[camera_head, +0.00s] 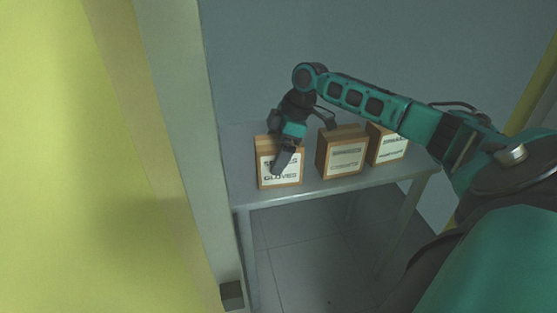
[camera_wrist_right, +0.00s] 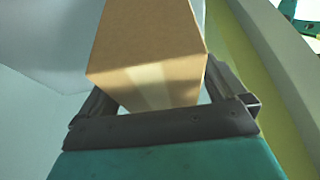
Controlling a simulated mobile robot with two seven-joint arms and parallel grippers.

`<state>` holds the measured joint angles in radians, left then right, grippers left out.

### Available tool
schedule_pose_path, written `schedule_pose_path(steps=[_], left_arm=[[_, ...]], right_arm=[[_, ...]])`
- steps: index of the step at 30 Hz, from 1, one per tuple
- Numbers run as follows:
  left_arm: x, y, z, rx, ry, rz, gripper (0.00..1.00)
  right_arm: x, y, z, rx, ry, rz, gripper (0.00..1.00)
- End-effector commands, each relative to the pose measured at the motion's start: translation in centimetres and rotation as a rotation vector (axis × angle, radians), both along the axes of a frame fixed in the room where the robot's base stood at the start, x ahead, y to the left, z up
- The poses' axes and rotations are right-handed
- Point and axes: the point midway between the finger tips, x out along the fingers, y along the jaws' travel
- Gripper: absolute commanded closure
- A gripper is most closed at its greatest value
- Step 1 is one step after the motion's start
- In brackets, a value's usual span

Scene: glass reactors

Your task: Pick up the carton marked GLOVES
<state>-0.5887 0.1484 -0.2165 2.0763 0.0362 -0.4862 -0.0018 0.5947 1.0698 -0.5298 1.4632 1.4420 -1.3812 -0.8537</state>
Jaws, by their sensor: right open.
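The carton marked GLOVES (camera_head: 267,178) is a brown box with a white label, standing upright at the left end of the table. My right gripper (camera_head: 284,160) is at this carton, with one dark finger in front of the label and covering part of its print. The other finger is hidden in the head view. In the right wrist view the brown carton (camera_wrist_right: 150,55) lies between the two fingers of the open right gripper (camera_wrist_right: 157,80). Whether either finger touches it, I cannot tell. My left gripper is not in view.
Two similar labelled cartons, a middle one (camera_head: 342,161) and a right one (camera_head: 390,150), stand to the right on the same grey table (camera_head: 330,187). A pale upright post (camera_head: 185,120) and a yellow panel (camera_head: 80,160) are close on the left. A grey wall is behind.

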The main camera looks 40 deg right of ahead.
Motion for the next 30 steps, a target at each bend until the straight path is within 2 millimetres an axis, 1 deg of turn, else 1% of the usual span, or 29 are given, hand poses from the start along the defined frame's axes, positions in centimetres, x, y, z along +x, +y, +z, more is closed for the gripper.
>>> schedule_pose_path(steps=[11,21,30], left_arm=[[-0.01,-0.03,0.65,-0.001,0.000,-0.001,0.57],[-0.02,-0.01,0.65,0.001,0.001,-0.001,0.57],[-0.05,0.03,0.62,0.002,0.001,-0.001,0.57]], right_arm=[[-0.01,0.02,-0.27,0.002,0.001,-0.001,0.01],[0.00,0.02,-0.37,0.000,0.000,0.000,0.02],[0.00,0.01,-0.35,0.000,0.000,0.000,0.31]])
